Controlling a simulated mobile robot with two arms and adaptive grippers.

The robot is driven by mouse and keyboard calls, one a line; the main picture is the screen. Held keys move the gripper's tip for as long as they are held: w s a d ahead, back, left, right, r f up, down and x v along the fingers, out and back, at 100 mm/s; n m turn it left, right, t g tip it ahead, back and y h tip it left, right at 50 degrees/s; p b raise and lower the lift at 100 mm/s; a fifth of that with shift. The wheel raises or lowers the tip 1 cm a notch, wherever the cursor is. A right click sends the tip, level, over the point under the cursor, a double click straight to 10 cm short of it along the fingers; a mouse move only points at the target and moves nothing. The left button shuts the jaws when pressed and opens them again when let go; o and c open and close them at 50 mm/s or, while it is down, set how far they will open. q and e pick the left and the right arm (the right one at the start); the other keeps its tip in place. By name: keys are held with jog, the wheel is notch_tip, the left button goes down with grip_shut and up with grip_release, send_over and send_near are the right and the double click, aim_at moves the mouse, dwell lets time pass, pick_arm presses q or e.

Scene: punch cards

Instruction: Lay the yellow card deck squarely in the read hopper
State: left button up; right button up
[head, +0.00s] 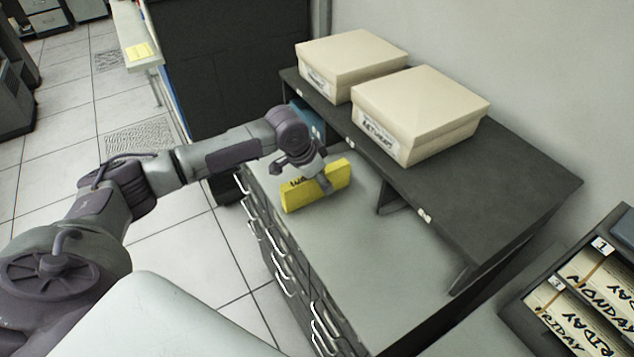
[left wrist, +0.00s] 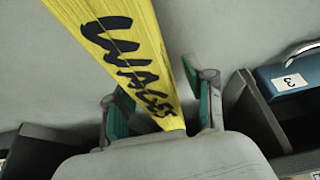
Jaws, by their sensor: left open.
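The yellow card deck (head: 335,172) rests on the grey cabinet top, with black lettering along its upper face. My left gripper (head: 325,184) is over the deck with its fingers down around it. In the left wrist view the deck (left wrist: 118,40) runs between the two green-padded fingers of my left gripper (left wrist: 160,92). The jaws are open, with a gap visible between the deck and at least one finger. The deck's lower end is hidden behind the gripper body. I cannot make out a read hopper in either view. My right gripper is not in view.
A dark raised shelf (head: 480,180) stands behind the deck, carrying two cream boxes (head: 350,60). A blue container labelled 3 (left wrist: 290,80) sits under it. A tray of labelled card decks (head: 520,312) stands at the right. The cabinet top (head: 345,255) in front is clear.

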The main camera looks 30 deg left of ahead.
pick_arm(q)
jog(key=shift+c, duration=0.7)
grip_shut()
jog(key=shift+r, duration=0.1)
